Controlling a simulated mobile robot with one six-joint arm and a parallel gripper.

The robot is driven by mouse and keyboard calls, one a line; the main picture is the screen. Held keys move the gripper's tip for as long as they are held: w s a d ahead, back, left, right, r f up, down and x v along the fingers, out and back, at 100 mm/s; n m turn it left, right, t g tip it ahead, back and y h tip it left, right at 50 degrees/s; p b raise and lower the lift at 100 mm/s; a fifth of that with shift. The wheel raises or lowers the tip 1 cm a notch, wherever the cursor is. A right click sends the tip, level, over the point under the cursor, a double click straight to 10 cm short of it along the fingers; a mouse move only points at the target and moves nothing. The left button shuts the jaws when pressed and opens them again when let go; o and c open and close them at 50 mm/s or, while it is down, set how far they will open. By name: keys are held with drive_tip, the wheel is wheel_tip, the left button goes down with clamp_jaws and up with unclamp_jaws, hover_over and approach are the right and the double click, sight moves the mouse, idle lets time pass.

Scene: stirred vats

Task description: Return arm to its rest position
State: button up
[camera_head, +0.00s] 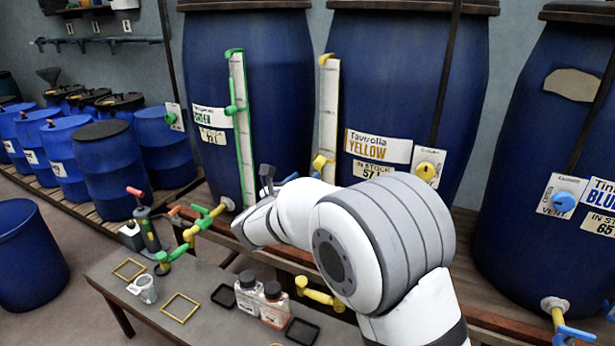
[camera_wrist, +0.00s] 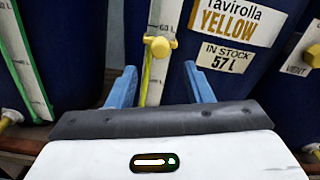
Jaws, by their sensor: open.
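My arm is white and grey and reaches from the lower right toward the vats in the head view. My gripper (camera_head: 278,178) is near the front of the green-fitted vat (camera_head: 215,60) and the yellow-labelled vat (camera_head: 400,70). In the wrist view its two blue fingers (camera_wrist: 160,88) stand apart with nothing between them. Behind them shows the yellow knob (camera_wrist: 159,46) on the yellow vat's white gauge strip (camera_wrist: 163,20). The gripper appears apart from the vats. Part of the yellow vat's lower front is hidden by my arm.
A low bench (camera_head: 120,285) holds a grey cup (camera_head: 146,289), yellow frames (camera_head: 180,307), dark trays (camera_head: 302,331) and two bottles (camera_head: 273,304). Green (camera_head: 170,256) and yellow pipe fittings (camera_head: 320,295) project near it. A blue-labelled vat (camera_head: 535,120) stands right; several blue drums (camera_head: 105,165) stand left.

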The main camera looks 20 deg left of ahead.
idle(0.4)
drive_tip(key=s+d+r+m+g+h+p, duration=0.1)
drive_tip(key=d+m+g+h, duration=0.45)
drive_tip(key=d, duration=0.85)
drive_tip(key=s+d+m+g+h, duration=0.1)
drive_tip(key=d+m+g, duration=0.1)
drive_tip(key=d+m, duration=0.85)
drive_tip(key=s+d+f+m+g+y+p, duration=0.1)
drive_tip(key=s+d+f+m+g+y, duration=0.15)
drive_tip(key=s+d+m+g, duration=1.1)
drive_tip(key=s+d+f+m+t+y, duration=0.1)
drive_tip(key=s+d+m+t+y, duration=0.1)
drive_tip(key=s+m, duration=0.2)
drive_tip(key=s+d+m+t+y+p, duration=0.1)
drive_tip(key=s+d+m+t+y, duration=0.2)
drive_tip(key=s, duration=0.6)
drive_tip(key=shift+s+d+f+m+t+y, duration=0.15)
drive_tip(key=shift+s+f+m+t+y, duration=0.2)
drive_tip(key=shift+m, duration=0.5)
drive_tip(key=shift+c, duration=0.4)
